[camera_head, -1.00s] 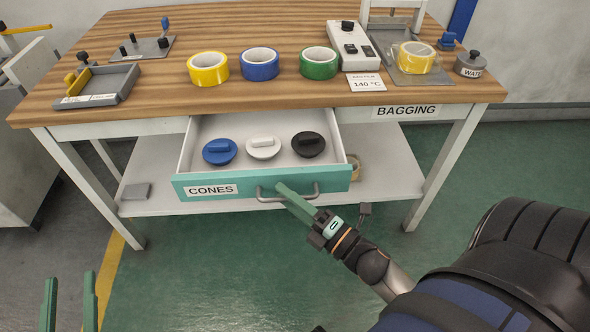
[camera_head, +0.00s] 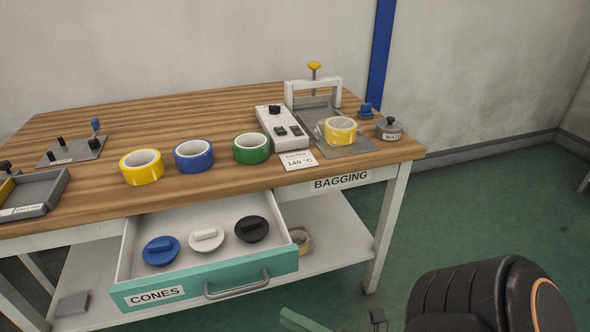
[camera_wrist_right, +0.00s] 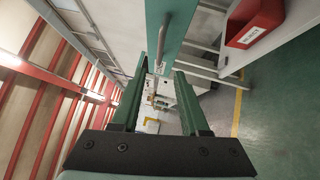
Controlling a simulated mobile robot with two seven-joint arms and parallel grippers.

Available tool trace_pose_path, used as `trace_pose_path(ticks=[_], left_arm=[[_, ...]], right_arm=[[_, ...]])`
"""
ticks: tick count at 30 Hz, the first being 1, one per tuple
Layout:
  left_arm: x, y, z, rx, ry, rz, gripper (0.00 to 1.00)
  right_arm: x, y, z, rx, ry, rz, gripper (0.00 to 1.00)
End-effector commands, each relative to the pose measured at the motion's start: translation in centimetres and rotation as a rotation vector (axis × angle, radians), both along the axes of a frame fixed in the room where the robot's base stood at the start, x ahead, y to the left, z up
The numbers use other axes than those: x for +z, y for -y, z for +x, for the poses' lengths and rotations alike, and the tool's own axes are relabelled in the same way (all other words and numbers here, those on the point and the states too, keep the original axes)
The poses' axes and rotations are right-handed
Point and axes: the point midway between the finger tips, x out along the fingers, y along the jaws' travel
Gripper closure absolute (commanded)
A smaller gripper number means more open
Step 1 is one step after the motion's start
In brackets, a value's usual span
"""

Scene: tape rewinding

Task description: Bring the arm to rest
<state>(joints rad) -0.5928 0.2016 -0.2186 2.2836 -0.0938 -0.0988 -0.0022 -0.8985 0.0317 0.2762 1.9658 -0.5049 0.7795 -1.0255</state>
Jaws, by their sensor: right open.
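My right gripper (camera_head: 300,321) shows only in part at the bottom edge of the head view, below and to the right of the drawer handle (camera_head: 238,288). In the right wrist view my right gripper (camera_wrist_right: 158,95) has its two green fingers wide apart with nothing held between them. The teal-fronted CONES drawer (camera_head: 200,290) stands open under the table. A teal panel with a grey bar (camera_wrist_right: 165,40) shows beyond the fingers in the wrist view, apart from them. My left gripper is out of view.
The drawer holds a blue cone (camera_head: 160,251), a white cone (camera_head: 206,239) and a black cone (camera_head: 251,229). Several tape rolls stand on the wooden table (camera_head: 200,115). A red box (camera_wrist_right: 255,22) shows at the wrist view's upper right. Green floor (camera_head: 480,215) is open to the right.

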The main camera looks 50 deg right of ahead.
Motion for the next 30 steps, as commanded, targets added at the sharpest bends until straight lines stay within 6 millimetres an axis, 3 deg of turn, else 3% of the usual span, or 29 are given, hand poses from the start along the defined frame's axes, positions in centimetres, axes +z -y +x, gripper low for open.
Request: trace_pose_path(ticks=[16, 20, 25, 30], left_arm=[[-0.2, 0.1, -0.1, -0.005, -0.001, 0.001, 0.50], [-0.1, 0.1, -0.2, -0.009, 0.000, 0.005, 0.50], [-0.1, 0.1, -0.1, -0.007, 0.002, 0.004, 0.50], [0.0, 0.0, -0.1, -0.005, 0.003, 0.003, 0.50]], right_arm=[[0.0, 0.0, 0.0, 0.000, 0.000, 0.001, 0.55], [0.5, -0.4, 0.9, 0.000, -0.006, 0.065, 0.55], [3.0, -2.6, 5.5, 0.016, -0.076, 0.461, 0.55], [5.8, -7.3, 9.8, 0.087, -0.265, 1.037, 0.55]])
